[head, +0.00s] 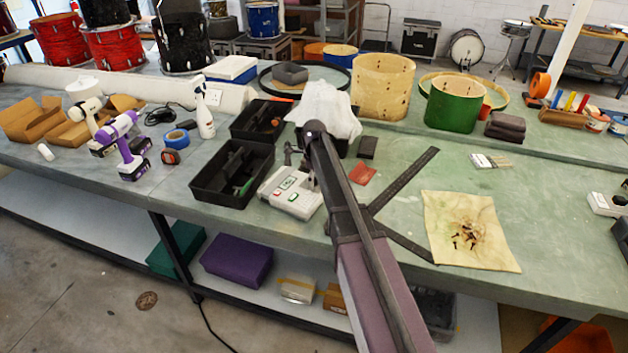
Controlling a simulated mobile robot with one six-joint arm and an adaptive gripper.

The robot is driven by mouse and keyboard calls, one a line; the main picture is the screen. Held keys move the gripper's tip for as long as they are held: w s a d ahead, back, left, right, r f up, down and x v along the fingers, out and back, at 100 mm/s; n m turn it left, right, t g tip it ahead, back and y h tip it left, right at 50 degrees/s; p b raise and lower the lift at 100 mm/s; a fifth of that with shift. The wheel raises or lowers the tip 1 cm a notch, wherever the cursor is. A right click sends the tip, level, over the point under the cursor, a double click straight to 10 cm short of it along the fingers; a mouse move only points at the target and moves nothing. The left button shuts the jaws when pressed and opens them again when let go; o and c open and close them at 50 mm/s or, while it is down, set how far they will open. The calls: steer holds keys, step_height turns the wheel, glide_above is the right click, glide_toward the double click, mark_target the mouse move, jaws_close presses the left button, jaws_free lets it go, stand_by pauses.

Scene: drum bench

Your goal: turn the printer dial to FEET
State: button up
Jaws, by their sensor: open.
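The printer (291,195) is a pale grey box with red and green marks on its top. It sits near the front edge of the bench, just right of a black tray. Its dial is too small or too hidden to make out, so its setting cannot be read. My gripper (311,179) is over the printer's right back part, mostly hidden behind my arm. Only small dark parts of it show, and contact with the printer cannot be told.
Black trays (209,181) stand left of the printer and behind it. A white cloth (327,112) lies heaped behind it. A red pad (362,174), a black square (399,181) and a tan cloth (480,215) with small parts lie to the right. Some bare bench lies between them.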

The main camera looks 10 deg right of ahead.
jaws_close()
